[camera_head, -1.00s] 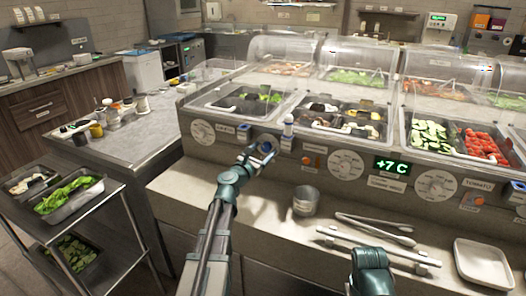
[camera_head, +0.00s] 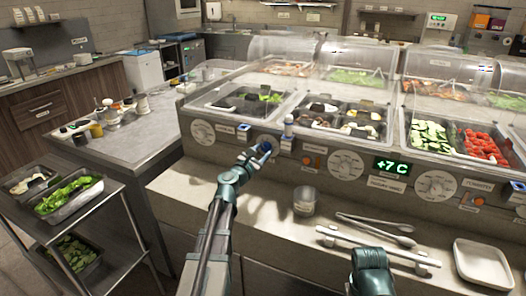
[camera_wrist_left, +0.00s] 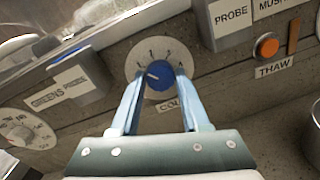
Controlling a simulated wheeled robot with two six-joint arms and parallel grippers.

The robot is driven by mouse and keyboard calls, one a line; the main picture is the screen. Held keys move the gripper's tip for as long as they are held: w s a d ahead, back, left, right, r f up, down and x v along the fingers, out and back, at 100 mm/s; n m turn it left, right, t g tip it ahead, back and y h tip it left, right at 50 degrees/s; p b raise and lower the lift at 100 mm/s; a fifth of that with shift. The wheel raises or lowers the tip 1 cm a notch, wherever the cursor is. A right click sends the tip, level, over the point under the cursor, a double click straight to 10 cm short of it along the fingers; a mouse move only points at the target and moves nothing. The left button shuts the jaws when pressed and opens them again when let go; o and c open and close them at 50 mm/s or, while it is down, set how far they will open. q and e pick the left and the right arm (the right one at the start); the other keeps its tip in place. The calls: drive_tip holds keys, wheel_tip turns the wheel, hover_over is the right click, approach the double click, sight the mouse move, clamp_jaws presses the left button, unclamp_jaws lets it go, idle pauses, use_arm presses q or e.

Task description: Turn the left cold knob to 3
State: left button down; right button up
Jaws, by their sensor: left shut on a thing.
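The left cold knob is a blue knob (camera_wrist_left: 159,75) on a round white dial (camera_wrist_left: 178,52) with dark marks, set in the counter's front panel. A partly covered label below it begins "COL". A white pointer line on the knob points left and slightly up in the left wrist view; the dial figures are too small to read. My left gripper (camera_wrist_left: 161,80) is shut on the knob, one blue finger on each side. In the head view my left gripper (camera_head: 262,151) reaches the knob from below. My right gripper is not visible; only a teal part of my right arm shows at the bottom.
The greens probe block (camera_wrist_left: 80,78) and another probe block (camera_wrist_left: 222,20) flank the dial. An orange thaw button (camera_wrist_left: 266,46) is at its right. A metal cup (camera_head: 305,201), tongs (camera_head: 375,226) and a white tray (camera_head: 482,264) are on the ledge.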

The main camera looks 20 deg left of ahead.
use_arm(q)
drive_tip(key=m, duration=0.8)
drive_tip(key=shift+d+m+p, duration=0.15)
drive_tip(key=shift+m+p, duration=0.15)
drive_tip(key=shift+p, duration=0.05)
drive_tip(key=m, duration=0.4)
drive_tip(key=shift+f+g+y, duration=0.1)
drive_tip(key=shift+g+y, duration=0.2)
drive_tip(key=shift+m, duration=1.6)
drive_tip(key=shift+d+m, duration=0.1)
drive_tip(key=shift+m, duration=0.2)
drive_tip(key=shift+c, duration=2)
unclamp_jaws()
